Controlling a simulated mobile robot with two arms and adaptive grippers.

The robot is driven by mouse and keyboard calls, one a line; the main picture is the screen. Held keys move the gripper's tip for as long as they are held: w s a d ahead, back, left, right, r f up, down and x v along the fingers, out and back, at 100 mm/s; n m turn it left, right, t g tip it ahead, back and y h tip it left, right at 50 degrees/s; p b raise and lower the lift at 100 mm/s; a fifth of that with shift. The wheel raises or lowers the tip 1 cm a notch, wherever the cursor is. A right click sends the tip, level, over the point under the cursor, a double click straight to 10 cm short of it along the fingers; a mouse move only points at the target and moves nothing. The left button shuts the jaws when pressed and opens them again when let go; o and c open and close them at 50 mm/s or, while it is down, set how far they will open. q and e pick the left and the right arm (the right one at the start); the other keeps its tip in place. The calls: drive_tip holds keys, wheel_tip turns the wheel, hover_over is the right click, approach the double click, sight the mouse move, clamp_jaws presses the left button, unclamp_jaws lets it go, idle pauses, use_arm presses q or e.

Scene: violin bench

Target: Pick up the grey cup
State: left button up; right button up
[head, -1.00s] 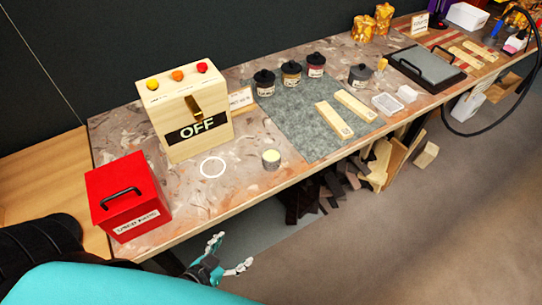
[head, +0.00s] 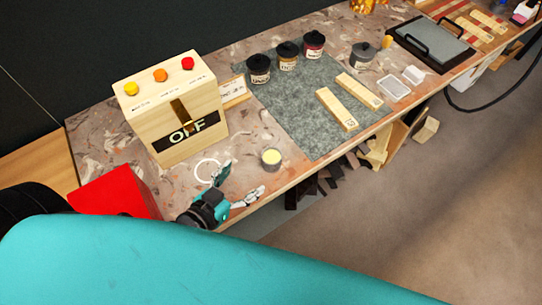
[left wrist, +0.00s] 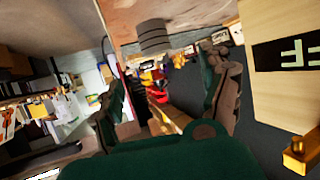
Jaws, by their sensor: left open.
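The grey cup (head: 271,159), a small round cup with a pale yellow top, stands upright on the marbled bench top near its front edge. My left gripper (head: 240,183) is open and empty, to the left of the cup and nearer to me, with its fingers apart and clear of it. In the left wrist view the picture is upside down; the grey cup (left wrist: 154,36) shows at the top, beyond and between the open fingers. My right gripper is not in view.
A wooden box (head: 190,135) with an OFF label and coloured buttons stands left of the cup. A red box (head: 112,194) is at the near left, partly hidden by my arm. A white ring (head: 207,171) lies beside the gripper. Dark-lidded jars (head: 287,57) stand farther back on the grey mat (head: 290,115).

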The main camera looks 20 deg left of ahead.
use_arm(q)
approach(275, 153)
drive_tip(key=shift+w+a+f, duration=0.15)
drive_tip(key=shift+w+a, duration=0.1)
drive_tip(key=shift+w, duration=0.3)
drive_tip(key=shift+p+x, duration=0.3)
drive_tip(key=shift+x, duration=0.8)
drive_tip(key=shift+w+d+f, duration=0.15)
drive_tip(key=shift+w+d, duration=0.05)
drive_tip(key=shift+w, duration=0.05)
drive_tip(key=x, duration=0.3)
drive_tip(key=shift+w+d+f+p, duration=0.1)
drive_tip(key=shift+w+d+p, duration=0.1)
drive_tip(key=shift+d+p, duration=0.2)
drive_tip(key=shift+w+d+f, duration=0.1)
drive_tip(key=shift+w+f, duration=0.1)
drive_tip(key=shift+w, duration=0.15)
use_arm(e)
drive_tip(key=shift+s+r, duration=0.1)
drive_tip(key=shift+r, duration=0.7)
use_arm(q)
drive_tip(key=shift+c, duration=1)
drive_tip(key=c, duration=1.1)
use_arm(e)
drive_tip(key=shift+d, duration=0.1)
